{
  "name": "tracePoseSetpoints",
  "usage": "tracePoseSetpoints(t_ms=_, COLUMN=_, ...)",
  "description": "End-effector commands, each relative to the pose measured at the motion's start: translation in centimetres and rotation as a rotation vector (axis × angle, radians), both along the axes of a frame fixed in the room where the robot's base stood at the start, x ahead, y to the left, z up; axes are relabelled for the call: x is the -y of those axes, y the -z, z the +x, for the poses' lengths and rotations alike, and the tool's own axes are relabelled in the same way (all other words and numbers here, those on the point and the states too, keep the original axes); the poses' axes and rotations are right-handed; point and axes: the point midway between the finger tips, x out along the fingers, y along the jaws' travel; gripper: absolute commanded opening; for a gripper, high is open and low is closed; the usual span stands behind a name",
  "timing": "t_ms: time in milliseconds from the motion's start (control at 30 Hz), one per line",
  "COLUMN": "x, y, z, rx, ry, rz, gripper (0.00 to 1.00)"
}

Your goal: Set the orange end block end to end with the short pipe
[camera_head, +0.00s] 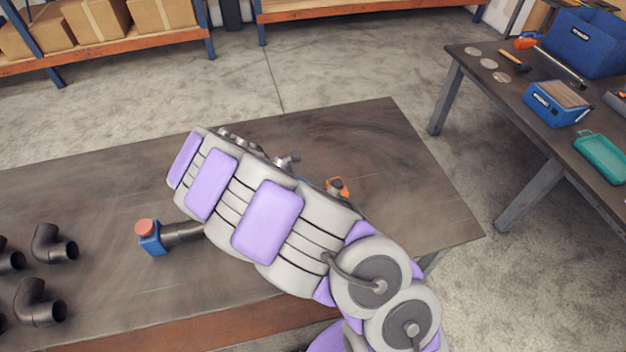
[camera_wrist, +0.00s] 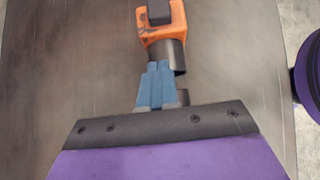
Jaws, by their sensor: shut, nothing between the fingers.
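The orange end block (camera_head: 337,186) shows just past my arm in the head view, partly hidden by it. In the wrist view the orange end block (camera_wrist: 162,22) has a dark top and a dark round collar (camera_wrist: 178,56) at its near end. My gripper (camera_wrist: 158,68) has its blue fingers shut and empty, overlapping that collar in the picture; I cannot tell whether they touch. A dark pipe (camera_head: 183,232) runs from a blue block under my arm in the head view. A small dark cylinder end (camera_wrist: 183,97) shows beside my fingers. The ends' contact is hidden.
The blue block (camera_head: 152,238) with a red knob stands on the dark table (camera_head: 110,200). Several black pipe elbows (camera_head: 52,243) lie at the left. A second bench (camera_head: 470,62) with tools and blue bins stands at the right. The table's far side is clear.

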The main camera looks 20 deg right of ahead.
Motion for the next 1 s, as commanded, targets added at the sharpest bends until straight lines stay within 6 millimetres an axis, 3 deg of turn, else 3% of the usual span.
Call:
tracePoseSetpoints(t_ms=100, x=-2.1, y=-2.3, z=-0.1, rx=0.006, ry=-0.006, rz=0.003, gripper=0.0)
tracePoseSetpoints(t_ms=300, x=-4.4, y=-4.9, z=-0.3, rx=0.005, ry=-0.004, rz=0.003, gripper=0.0)
tracePoseSetpoints(t_ms=633, x=-6.0, y=-6.3, z=-0.4, rx=0.004, ry=-0.001, rz=0.003, gripper=0.0)
tracePoseSetpoints(t_ms=767, x=-5.3, y=-7.2, z=-0.8, rx=0.024, ry=0.038, rz=0.008, gripper=0.0)
tracePoseSetpoints(t_ms=1000, x=0.5, y=-12.6, z=-4.4, rx=0.175, ry=0.33, rz=0.064, gripper=0.0)
